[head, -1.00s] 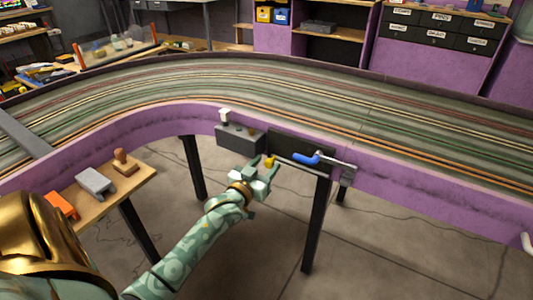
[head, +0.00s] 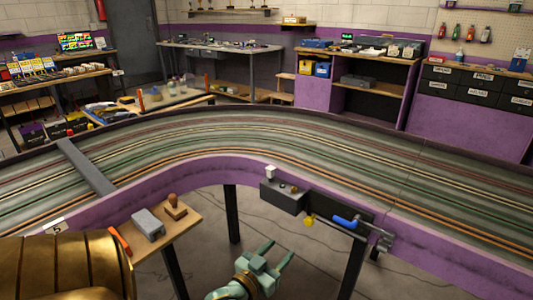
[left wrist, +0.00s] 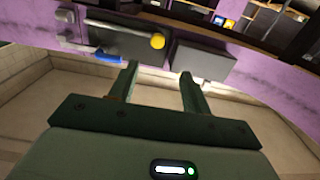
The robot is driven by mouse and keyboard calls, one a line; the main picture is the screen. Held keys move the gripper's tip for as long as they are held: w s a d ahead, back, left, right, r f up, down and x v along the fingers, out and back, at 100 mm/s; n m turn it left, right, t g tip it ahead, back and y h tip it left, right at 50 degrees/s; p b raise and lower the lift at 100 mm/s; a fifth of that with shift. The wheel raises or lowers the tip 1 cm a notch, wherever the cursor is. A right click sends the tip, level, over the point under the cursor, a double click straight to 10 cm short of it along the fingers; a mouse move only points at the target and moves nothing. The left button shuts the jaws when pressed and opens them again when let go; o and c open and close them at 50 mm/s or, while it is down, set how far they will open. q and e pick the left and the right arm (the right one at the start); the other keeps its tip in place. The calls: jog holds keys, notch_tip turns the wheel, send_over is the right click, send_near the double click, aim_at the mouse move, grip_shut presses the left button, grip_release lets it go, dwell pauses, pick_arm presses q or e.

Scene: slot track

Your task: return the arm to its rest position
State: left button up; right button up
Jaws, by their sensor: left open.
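My left gripper (head: 279,254) shows low in the middle of the head view, below the purple track wall. Its two fingers are apart with nothing between them. In the left wrist view the open fingers (left wrist: 160,85) point toward the wall, with a yellow knob (left wrist: 157,41) beyond them and apart from them. In the head view the yellow knob (head: 309,222) sits beside a grey control box (head: 284,196) and a blue-handled lever (head: 346,221). My right gripper is not in view.
The purple-walled slot track (head: 240,134) curves across the scene. A wooden shelf (head: 185,222) at left holds a grey block (head: 148,224), a wooden stamp and an orange item. Dark table legs (head: 232,213) stand near my arm. Open floor lies below the track.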

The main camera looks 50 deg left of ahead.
pick_arm(q)
jog(key=v, duration=0.2)
jog(key=shift+s, duration=0.4)
